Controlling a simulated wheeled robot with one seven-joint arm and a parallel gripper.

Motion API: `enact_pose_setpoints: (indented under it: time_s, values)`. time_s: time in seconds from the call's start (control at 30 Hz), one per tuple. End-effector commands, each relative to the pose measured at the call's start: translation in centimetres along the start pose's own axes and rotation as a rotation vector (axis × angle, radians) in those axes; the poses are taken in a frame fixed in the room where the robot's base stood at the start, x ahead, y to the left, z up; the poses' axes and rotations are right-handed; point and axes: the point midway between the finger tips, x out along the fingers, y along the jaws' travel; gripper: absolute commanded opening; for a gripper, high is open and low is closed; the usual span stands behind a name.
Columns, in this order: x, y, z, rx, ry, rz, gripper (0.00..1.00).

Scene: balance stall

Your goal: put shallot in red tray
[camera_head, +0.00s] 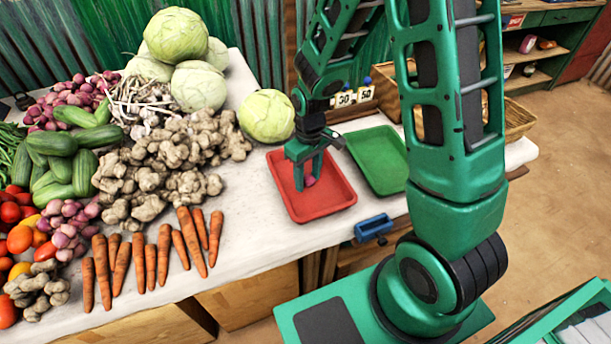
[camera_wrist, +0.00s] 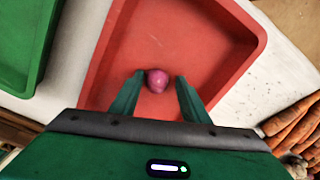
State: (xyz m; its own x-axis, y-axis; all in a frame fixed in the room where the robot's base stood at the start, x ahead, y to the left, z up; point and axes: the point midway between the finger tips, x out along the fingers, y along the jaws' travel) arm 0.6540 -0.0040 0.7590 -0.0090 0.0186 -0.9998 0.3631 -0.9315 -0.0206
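The pink-purple shallot (camera_head: 310,181) is within the red tray (camera_head: 333,199), near its middle. My gripper (camera_head: 308,170) is over the red tray and points down at the shallot. In the wrist view the shallot (camera_wrist: 157,80) sits between the two fingertips of my gripper (camera_wrist: 158,77), with a narrow gap on each side. The fingers are apart and do not appear to touch it. The red tray (camera_wrist: 215,30) surrounds the shallot in that view, and the shallot looks to rest on its floor.
A green tray (camera_head: 378,160) stands just right of the red one. Carrots (camera_head: 150,262), ginger (camera_head: 160,165), cabbages (camera_head: 268,116) and other vegetables crowd the table's left side. A blue item (camera_head: 373,226) is at the front edge. Number cards (camera_head: 352,97) stand behind the trays.

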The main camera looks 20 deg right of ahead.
Motion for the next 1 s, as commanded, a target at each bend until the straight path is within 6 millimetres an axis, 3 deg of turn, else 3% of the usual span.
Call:
enact_pose_setpoints:
  time_s: [0.3,0.47,1.0]
  values:
    - [-0.1,0.0,0.0,0.000,0.000,0.001,0.48]
    - [-1.2,0.0,-0.1,0.000,0.004,0.002,0.48]
    - [-10.6,-0.1,-0.1,-0.001,0.004,0.002,0.48]
